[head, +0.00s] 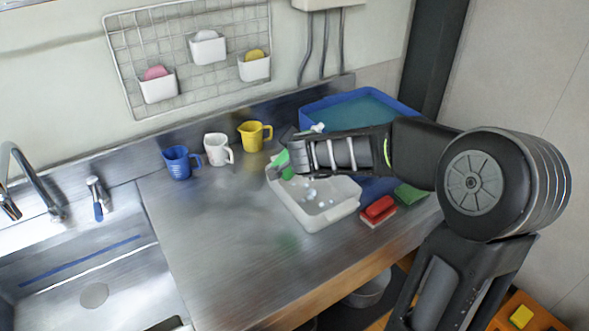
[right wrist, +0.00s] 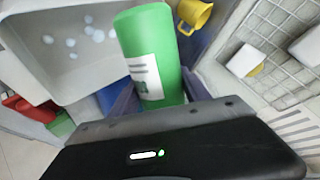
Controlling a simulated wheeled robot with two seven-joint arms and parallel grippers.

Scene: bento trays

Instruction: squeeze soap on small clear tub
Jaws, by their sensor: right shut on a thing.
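The small clear tub (head: 342,212) stands on the steel counter, a pale box with several whitish blobs on its floor. It also shows in the right wrist view (right wrist: 62,92), with the blobs inside. My right gripper (head: 290,160) is shut on a green soap bottle (right wrist: 150,45) with a white label. In the head view the bottle (head: 281,159) shows only in part at the tub's back left, tilted, and the gripper hides the rest. Whether the bottle touches the tub is unclear. My left gripper is not in view.
Blue (head: 180,164), white (head: 217,150) and yellow (head: 252,137) cups line the back. A blue bin (head: 325,108) stands behind my right arm. A red sponge (head: 379,208) and a green one (head: 410,196) lie right of the tub. The counter's left is clear up to the sink (head: 60,270).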

